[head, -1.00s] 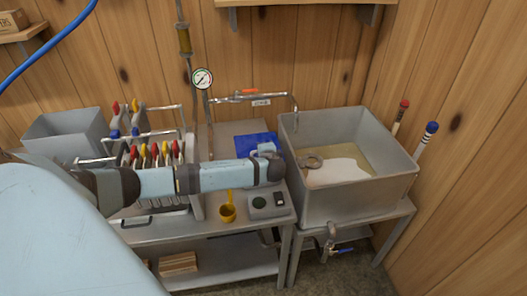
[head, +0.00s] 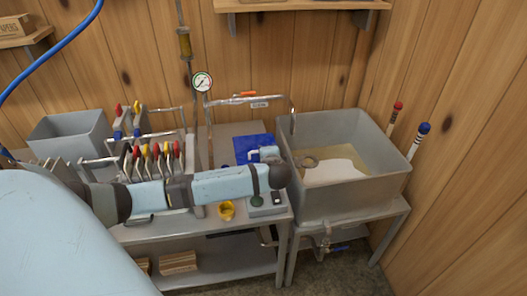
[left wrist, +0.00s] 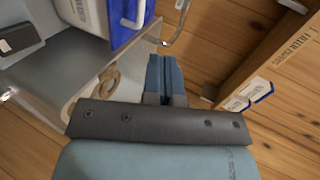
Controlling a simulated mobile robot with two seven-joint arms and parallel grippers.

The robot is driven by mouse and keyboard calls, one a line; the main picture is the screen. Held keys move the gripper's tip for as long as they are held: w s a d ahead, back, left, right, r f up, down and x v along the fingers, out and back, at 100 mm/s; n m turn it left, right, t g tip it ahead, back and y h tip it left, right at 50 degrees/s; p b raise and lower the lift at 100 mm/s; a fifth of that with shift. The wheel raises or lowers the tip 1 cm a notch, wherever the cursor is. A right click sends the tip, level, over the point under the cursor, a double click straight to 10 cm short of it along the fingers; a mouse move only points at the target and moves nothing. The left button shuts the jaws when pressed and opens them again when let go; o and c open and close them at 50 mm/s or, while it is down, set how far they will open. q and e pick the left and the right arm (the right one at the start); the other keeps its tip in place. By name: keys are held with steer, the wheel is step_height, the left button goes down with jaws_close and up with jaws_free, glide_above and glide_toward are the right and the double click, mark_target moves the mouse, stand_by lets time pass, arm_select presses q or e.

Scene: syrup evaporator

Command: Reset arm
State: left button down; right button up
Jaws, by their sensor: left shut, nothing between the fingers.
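My right gripper is in neither view.
A metal evaporator pan (head: 385,178) stands on a stand at right. A yellow scoop (head: 226,211) and grey device (head: 266,208) sit below my arm. A rack (head: 199,172) with coloured handles stands left. A pressure gauge (head: 202,82) stands behind. A shelf (head: 300,5) hangs above.

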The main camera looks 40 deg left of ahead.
arm_select(q)
steer(key=s+d+f+h+p, duration=0.1)
steer(key=s+d+f+h, duration=0.5)
steer(key=d, duration=0.3)
steer(key=s+d+f+h+p, duration=0.1)
steer(key=s+d+f+h, duration=0.2)
steer(key=s+d+f, duration=0.5)
steer(key=s+d+r+n+t+h, duration=0.1)
steer(key=s+d+n+h, duration=0.1)
steer(key=s, duration=0.4)
steer(key=s+d+n+t+h+p, duration=0.1)
steer(key=s+d+n+h, duration=0.1)
steer(key=s+d, duration=0.3)
steer(key=shift+s+d+r+n+t, duration=0.15)
steer(key=shift+s+r+n+t, duration=0.2)
steer(key=shift+s, duration=0.8)
